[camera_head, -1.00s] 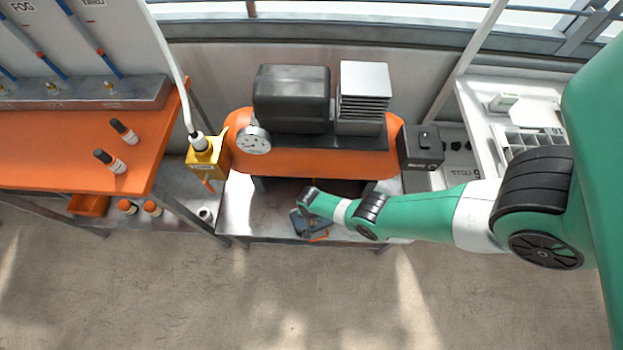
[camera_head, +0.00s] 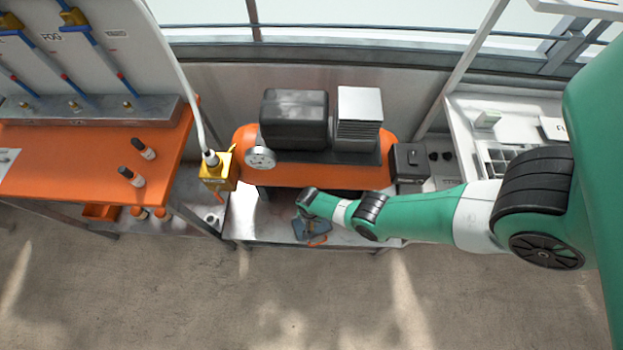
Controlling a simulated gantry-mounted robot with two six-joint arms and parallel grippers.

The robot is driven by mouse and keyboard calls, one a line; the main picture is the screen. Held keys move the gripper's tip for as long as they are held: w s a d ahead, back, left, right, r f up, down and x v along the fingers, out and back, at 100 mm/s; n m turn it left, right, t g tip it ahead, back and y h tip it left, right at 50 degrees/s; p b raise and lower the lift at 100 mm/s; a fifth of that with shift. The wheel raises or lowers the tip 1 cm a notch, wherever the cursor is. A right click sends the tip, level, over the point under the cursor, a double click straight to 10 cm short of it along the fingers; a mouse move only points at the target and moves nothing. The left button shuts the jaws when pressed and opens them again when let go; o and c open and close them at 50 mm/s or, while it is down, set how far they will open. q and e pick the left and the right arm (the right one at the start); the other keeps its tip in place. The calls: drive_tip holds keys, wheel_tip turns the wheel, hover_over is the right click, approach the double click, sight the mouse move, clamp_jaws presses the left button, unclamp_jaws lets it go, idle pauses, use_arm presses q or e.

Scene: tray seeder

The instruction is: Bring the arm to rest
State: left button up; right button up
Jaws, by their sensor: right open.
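My right arm (camera_head: 420,213) comes in from the right, green with white and black joints, and reaches across to the front of the compressor bench. My right gripper (camera_head: 313,238) is at its end, small and dark, pointing down in front of the orange compressor tank (camera_head: 240,142). Its jaws are open, and I see nothing held between them. My left gripper and arm are outside the picture.
An orange bench (camera_head: 60,165) with two dark bottles stands at left. A yellow valve box (camera_head: 217,171) with a white hose sits beside the tank. A black switch box (camera_head: 409,165) is at the tank's right, near a white shelf (camera_head: 465,130). Floor in front is clear.

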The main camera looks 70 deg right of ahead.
wheel_tip(320, 180, up, 2)
drive_tip(key=shift+r+p, duration=0.2)
drive_tip(key=shift+p, duration=0.35)
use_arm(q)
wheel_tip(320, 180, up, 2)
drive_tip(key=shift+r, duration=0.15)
use_arm(e)
drive_tip(key=shift+f, duration=0.1)
